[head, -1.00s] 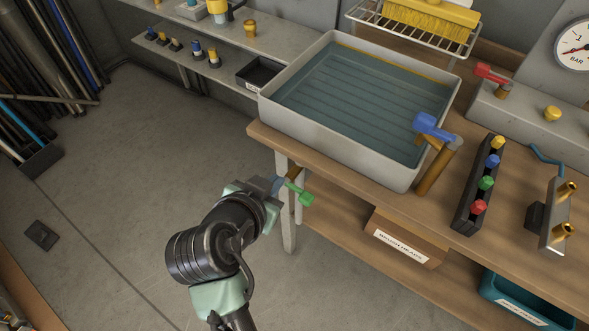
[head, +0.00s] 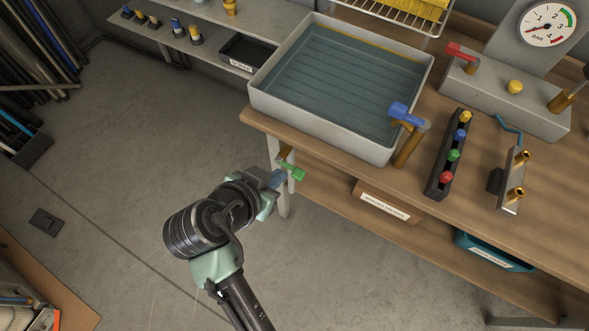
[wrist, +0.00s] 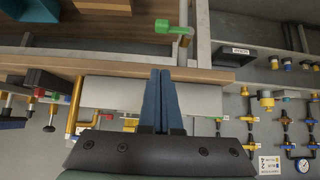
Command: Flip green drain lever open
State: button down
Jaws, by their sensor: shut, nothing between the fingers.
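The green drain lever (head: 291,172) sticks out under the front left corner of the workbench, below the sink, beside a brass fitting (head: 286,153). In the wrist view the green lever (wrist: 172,27) lies at the top, on a grey pipe-like part, ahead of the fingertips. My gripper (head: 278,180) is just left of and below the lever in the head view. Its blue fingers (wrist: 161,74) are pressed together with nothing between them. A gap shows between fingertips and lever in the wrist view; in the head view they overlap closely, so contact is hard to judge.
The grey sink (head: 265,98) with water stands on the wooden workbench (head: 340,158). A blue-handled tap (head: 405,113) is at its right corner. A bench leg (head: 284,202) stands right beside the gripper. A brush-heads box (head: 386,205) sits on the lower shelf. Floor at left is open.

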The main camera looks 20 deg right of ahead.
send_over(300, 169)
jog(key=s+a, duration=0.2)
notch_tip(300, 169, down, 7)
notch_tip(300, 169, down, 3)
jog(key=shift+r, duration=0.1)
jog(key=shift+f+b, duration=0.3)
jog(key=shift+f, duration=0.3)
jog(key=shift+w+f, duration=0.1)
